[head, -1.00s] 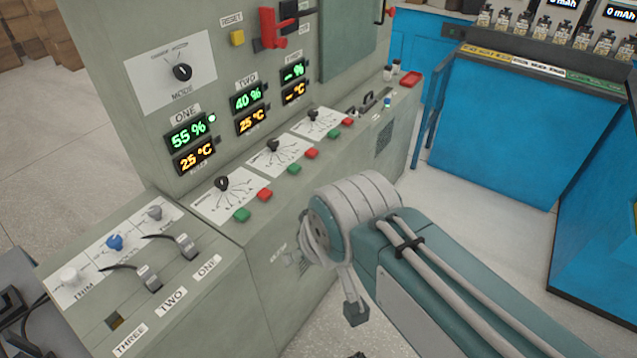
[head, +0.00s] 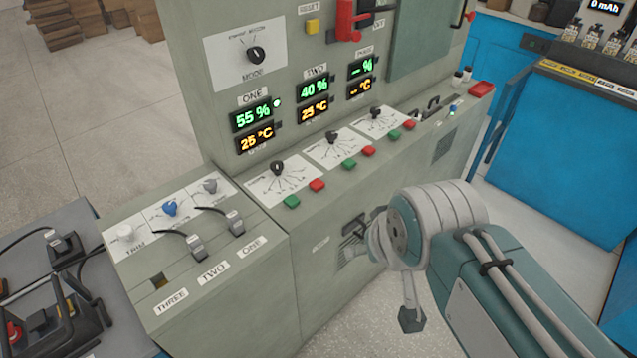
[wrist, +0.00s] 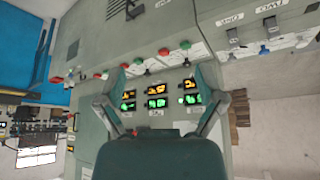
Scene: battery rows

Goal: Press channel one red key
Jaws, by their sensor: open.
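The channel one red key (head: 317,185) is on the sloped console ledge, right of the channel one green key (head: 291,202) and below the channel one dial (head: 278,168). In the wrist view, which is upside down, the same red key (wrist: 164,52) shows beyond the fingertips, left of the green key (wrist: 185,45). My gripper (wrist: 160,80) is open and empty, its two fingers spread apart, and it appears clear of the panel. In the head view my arm is right of the keys, and its fingers cannot be clearly made out.
The channel one display (head: 252,115) reads 55 % and 25 °C. Other green and red keys lie along the ledge to the right. Two plugged connectors (head: 236,222) with cables are on the lower left console. A blue bench (head: 575,150) stands at right, with open floor between.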

